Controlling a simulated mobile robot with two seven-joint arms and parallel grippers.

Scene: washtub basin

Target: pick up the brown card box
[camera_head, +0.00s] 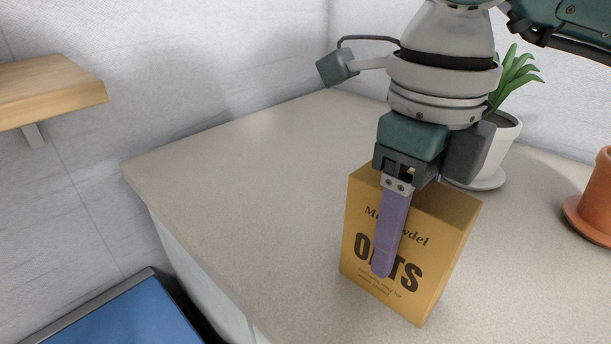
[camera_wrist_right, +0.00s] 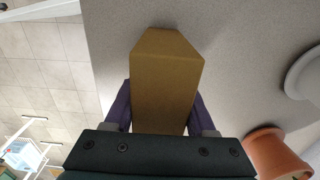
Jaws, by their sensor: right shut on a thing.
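The brown card box (camera_head: 437,240), printed with "OATS", stands upright on the pale countertop in the head view. My right gripper (camera_head: 392,270) comes down from above, with one purple finger flat against the printed front face; the other finger is hidden behind the box. In the right wrist view the box (camera_wrist_right: 165,90) fills the space between the two purple fingers (camera_wrist_right: 160,112), one on each side. The gripper is shut on the box. Whether the box's base touches the counter is hard to tell. My left gripper is in neither view.
A white pot with a green plant (camera_head: 502,140) stands on a saucer behind the box. A terracotta pot (camera_head: 598,195) is at the right edge. The countertop (camera_head: 240,170) is clear to the left. A wooden shelf (camera_head: 50,88) and a blue surface (camera_head: 125,315) lie beyond its left edge.

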